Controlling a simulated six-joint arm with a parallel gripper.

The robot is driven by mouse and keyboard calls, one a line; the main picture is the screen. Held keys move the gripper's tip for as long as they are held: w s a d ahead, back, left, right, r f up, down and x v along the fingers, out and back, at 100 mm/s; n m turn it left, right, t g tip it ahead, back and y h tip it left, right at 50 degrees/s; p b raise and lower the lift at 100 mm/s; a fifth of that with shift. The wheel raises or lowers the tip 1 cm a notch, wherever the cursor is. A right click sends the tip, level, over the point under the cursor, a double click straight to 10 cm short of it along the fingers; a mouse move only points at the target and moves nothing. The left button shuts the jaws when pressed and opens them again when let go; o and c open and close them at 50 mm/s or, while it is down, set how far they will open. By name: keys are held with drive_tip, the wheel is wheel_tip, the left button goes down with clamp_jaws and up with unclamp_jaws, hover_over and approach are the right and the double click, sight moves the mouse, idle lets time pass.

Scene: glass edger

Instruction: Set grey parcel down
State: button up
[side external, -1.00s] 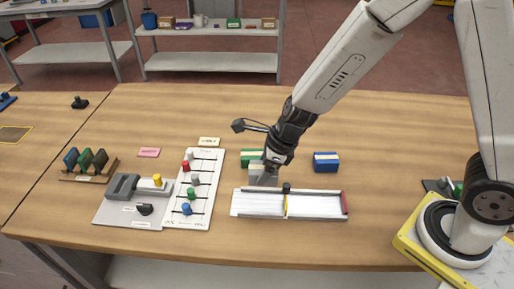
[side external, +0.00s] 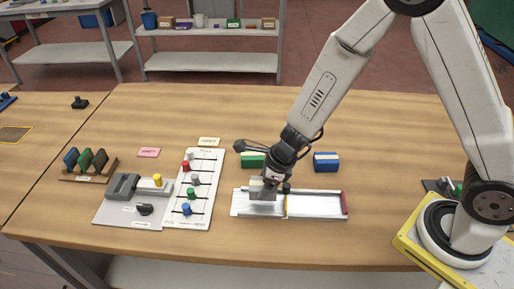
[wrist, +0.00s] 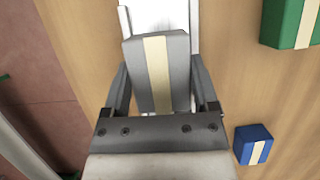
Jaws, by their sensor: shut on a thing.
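The grey parcel (wrist: 180,75) with a cream stripe is between the two fingers of my gripper (wrist: 160,88) in the wrist view. My gripper is shut on it. In the side view my gripper (side external: 264,186) holds the grey parcel (side external: 262,195) over the left part of a white tray (side external: 315,206) with a yellow line and a red right end. The tray also shows behind the parcel in the wrist view (wrist: 160,14). I cannot tell whether the parcel touches the tray.
A green parcel (side external: 251,160) lies behind my gripper, and a blue parcel (side external: 326,162) lies to its right. A white slider board (side external: 205,180) and a grey fixture (side external: 124,200) stand left of the tray. The table front right of the tray is clear.

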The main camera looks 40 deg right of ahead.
drive_tip(key=shift+f, duration=0.35)
drive_tip(key=shift+f, duration=1.65)
drive_tip(key=o, duration=1.3)
drive_tip(key=shift+f, duration=0.15)
drive_tip(key=shift+c, duration=0.2)
drive_tip(key=v, duration=1.2)
drive_tip(key=shift+r, duration=0.2)
